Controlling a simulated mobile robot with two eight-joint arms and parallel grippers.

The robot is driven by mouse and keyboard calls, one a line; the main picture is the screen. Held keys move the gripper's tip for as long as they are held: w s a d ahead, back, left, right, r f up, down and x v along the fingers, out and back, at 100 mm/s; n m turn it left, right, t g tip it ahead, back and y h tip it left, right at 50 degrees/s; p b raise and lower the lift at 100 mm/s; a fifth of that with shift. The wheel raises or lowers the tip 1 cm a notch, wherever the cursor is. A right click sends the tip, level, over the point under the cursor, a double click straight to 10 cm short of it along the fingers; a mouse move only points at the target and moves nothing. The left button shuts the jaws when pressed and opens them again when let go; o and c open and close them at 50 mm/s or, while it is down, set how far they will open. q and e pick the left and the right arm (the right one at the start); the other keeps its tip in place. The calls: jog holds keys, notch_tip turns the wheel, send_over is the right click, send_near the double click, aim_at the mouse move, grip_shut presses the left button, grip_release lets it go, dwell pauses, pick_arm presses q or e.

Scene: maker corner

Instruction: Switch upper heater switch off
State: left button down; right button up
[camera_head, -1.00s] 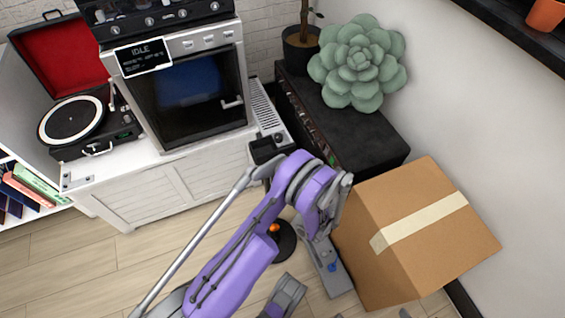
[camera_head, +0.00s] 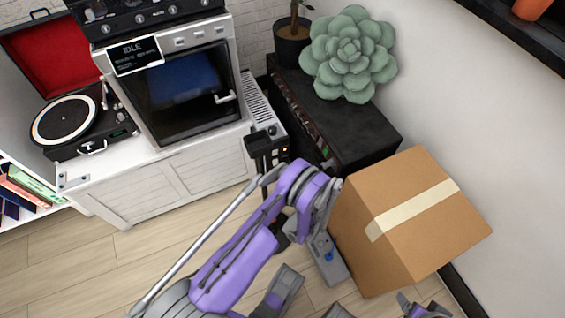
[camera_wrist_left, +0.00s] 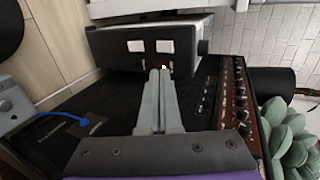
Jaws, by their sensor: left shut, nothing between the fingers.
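The heater is a pale box with a ribbed top (camera_head: 257,98), beside the white cabinet in the head view. An orange light shows on its side. In the wrist view its dark panel (camera_wrist_left: 108,50) faces me with two white patches, probably the switches. The right one (camera_wrist_left: 165,46), probably the upper, has a small orange glow below it; the left one (camera_wrist_left: 136,46) shows no light. My left gripper (camera_wrist_left: 160,72) is shut and empty, its tips close to the glow. I cannot tell whether they touch.
A black amplifier (camera_head: 362,128) with a knob row and a large succulent (camera_head: 350,55) stands right of the heater. A cardboard box (camera_head: 405,265) is in front. An oven (camera_head: 190,100) and record player (camera_head: 65,120) are at left. Open floor (camera_head: 80,275) lies front left.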

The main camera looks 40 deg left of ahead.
pick_arm(q)
jog(key=b, duration=0.1)
send_near(277, 152)
notch_tip(277, 152, down, 3)
jog(key=a, duration=0.3)
jog(key=shift+w+a+r, duration=0.35)
jog(key=shift+w+a, duration=0.05)
jog(key=shift+a, duration=0.25)
jog(key=shift+w+a+r, duration=0.3)
jog(key=shift+w+a, duration=0.15)
jog(key=shift+a, duration=0.25)
jog(key=shift+w+a+h+b, duration=0.15)
jog(key=shift+a+h+b, duration=0.15)
jog(key=shift+b, duration=0.1)
jog(key=shift+r, duration=0.1)
jog(key=shift+r, duration=0.8)
